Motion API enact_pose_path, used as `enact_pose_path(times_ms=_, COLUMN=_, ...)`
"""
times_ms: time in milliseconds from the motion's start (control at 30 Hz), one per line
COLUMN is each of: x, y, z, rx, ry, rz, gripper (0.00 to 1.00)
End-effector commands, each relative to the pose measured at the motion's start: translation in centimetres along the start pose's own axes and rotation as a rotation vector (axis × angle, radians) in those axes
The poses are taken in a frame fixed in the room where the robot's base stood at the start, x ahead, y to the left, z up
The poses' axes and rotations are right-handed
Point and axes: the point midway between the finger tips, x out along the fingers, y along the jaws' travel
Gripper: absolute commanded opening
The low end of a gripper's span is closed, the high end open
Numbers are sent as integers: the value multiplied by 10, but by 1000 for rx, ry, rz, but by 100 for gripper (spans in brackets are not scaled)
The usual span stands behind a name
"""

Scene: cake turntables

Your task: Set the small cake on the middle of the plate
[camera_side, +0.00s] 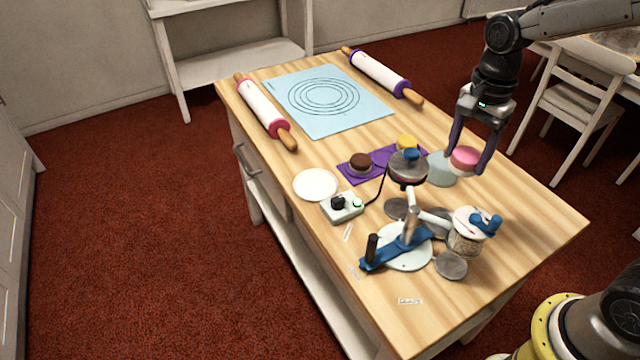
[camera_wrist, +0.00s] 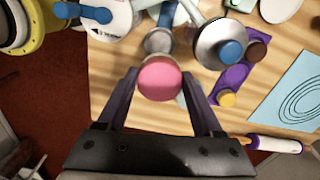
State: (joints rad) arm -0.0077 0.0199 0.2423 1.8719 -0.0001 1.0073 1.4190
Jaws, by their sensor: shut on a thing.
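My gripper (camera_side: 467,158) is shut on a small pink-topped cake (camera_side: 466,156) with a pale lower part. The cake also shows between the fingertips in the wrist view (camera_wrist: 160,78). It hangs by a pale grey-green disc (camera_side: 440,170) at the table's right side; I cannot tell whether there is a gap under it. A round white plate (camera_side: 315,184) lies empty near the table's left edge, well apart from my gripper. A brown cake (camera_side: 360,161) and a yellow cake (camera_side: 406,143) sit on a purple mat (camera_side: 383,162).
A control box (camera_side: 342,206) is beside the plate. A blue-armed turntable (camera_side: 405,248) and a jar-like stand (camera_side: 466,236) are nearer. Rolling pins (camera_side: 262,105) flank a blue mat (camera_side: 300,115).

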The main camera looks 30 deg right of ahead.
Motion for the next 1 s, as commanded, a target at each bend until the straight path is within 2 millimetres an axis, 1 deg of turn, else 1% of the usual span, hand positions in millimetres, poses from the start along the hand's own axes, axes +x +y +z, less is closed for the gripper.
enact_pose_path(times_ms=33, x=-8, y=-4, z=2, rx=-7, ry=0, rz=-3, gripper=7)
enact_pose_path(times_ms=267, x=-8, y=-44, z=26, rx=-111, ry=0, rz=0, gripper=7)
enact_pose_path(times_ms=367, x=-9, y=-64, z=40, rx=-164, ry=0, rz=0, gripper=7)
enact_pose_path(times_ms=500, x=-8, y=-93, z=67, rx=-249, ry=0, rz=0, gripper=7)
enact_pose_path(times_ms=600, x=-7, y=-111, z=87, rx=-306, ry=0, rz=0, gripper=7)
enact_pose_path(times_ms=700, x=-5, y=-125, z=104, rx=-353, ry=0, rz=-2, gripper=7)
enact_pose_path(times_ms=800, x=-4, y=-136, z=120, rx=-391, ry=0, rz=-2, gripper=7)
enact_pose_path(times_ms=833, x=-1, y=-137, z=122, rx=-398, ry=0, rz=0, gripper=7)
enact_pose_path(times_ms=900, x=14, y=-135, z=119, rx=-392, ry=0, rz=4, gripper=7)
enact_pose_path(times_ms=967, x=23, y=-135, z=119, rx=-391, ry=0, rz=2, gripper=7)
enact_pose_path(times_ms=1000, x=30, y=-135, z=119, rx=-391, ry=0, rz=3, gripper=7)
